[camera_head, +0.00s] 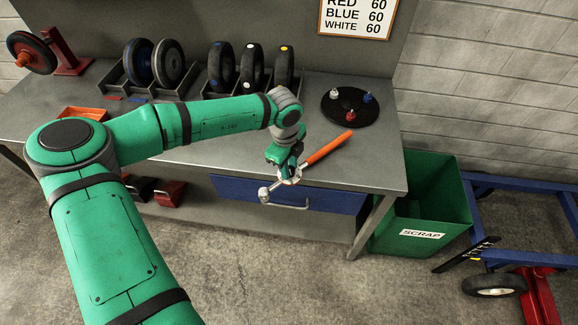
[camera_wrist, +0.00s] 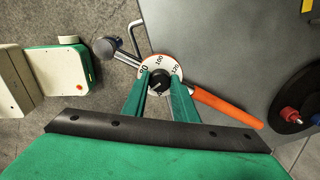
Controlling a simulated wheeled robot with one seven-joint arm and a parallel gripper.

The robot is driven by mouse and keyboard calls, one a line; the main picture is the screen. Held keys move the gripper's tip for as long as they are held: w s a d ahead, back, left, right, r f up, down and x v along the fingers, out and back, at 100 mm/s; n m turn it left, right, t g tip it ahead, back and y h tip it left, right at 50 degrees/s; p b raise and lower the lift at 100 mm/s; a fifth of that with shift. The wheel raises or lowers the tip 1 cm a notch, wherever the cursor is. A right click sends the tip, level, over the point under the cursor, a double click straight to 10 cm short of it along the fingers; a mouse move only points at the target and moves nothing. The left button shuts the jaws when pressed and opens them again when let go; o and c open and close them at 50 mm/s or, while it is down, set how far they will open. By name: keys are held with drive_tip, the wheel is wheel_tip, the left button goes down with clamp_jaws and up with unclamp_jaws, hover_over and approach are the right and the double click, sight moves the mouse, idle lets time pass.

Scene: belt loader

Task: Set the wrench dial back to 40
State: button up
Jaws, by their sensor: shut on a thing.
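The wrench has an orange handle (camera_head: 328,147) and a metal head (camera_head: 264,193), and lies slanted at the bench's front edge. In the wrist view its orange handle (camera_wrist: 226,106) runs to the right and its metal head (camera_wrist: 106,48) is at the upper left. Its white dial (camera_wrist: 160,61) shows 80, 100 and 120; the lower part is hidden by my fingers. A black knob (camera_wrist: 164,79) stands at the dial's centre. My gripper (camera_wrist: 160,86) is shut on this knob; in the head view my gripper (camera_head: 288,172) is over the dial. The setting cannot be read clearly.
A black round tray (camera_head: 336,112) with small coloured pieces is on the bench (camera_head: 240,135). Several wheels (camera_head: 222,67) stand in racks behind. A blue drawer (camera_head: 335,197) is below the bench top. A green scrap bin (camera_head: 435,205) stands at the right.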

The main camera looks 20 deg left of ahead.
drive_tip(key=n, duration=0.4)
drive_tip(key=shift+s+d, duration=0.1)
drive_tip(key=shift+d, duration=0.05)
drive_tip(key=n, duration=0.2)
drive_tip(key=shift+n, duration=0.4)
drive_tip(key=n, duration=0.4)
drive_tip(key=shift+t, duration=0.3)
drive_tip(key=o, duration=1.1)
drive_tip(key=r, duration=0.3)
drive_tip(key=s+r, duration=0.1)
drive_tip(key=r, duration=0.6)
drive_tip(key=shift+s+r, duration=0.2)
drive_tip(key=shift+r, duration=0.2)
